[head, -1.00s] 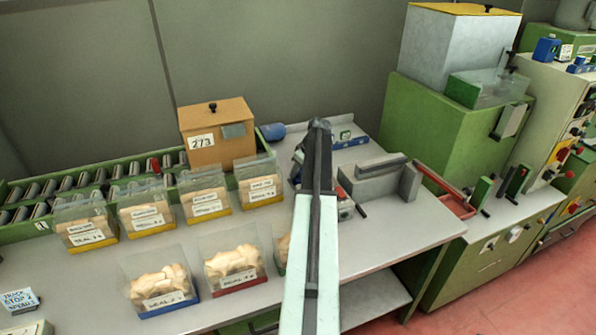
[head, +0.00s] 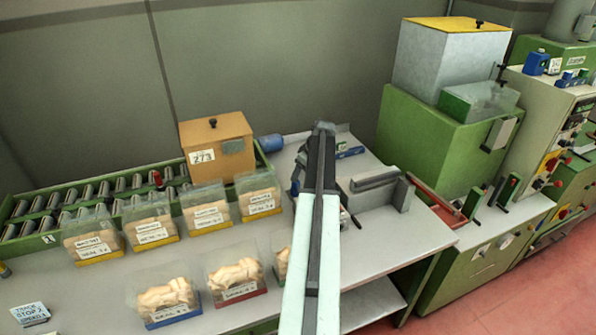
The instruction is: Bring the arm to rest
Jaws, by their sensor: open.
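My arm (head: 312,250) reaches from the bottom edge of the head view up to a dark upper end near the back of the bench. It looks extended over the grey bench top (head: 390,245). My gripper cannot be made out; the arm itself may hide it. I see nothing held. Dark and blue parts (head: 297,172) show just left of the arm, partly covered by it.
Several clear bins of pale stoppers, such as one at the front (head: 235,275), stand left of the arm. An orange box (head: 217,145) stands behind them. A grey block fixture (head: 378,192) sits right of the arm. Green machines (head: 430,140) stand farther right.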

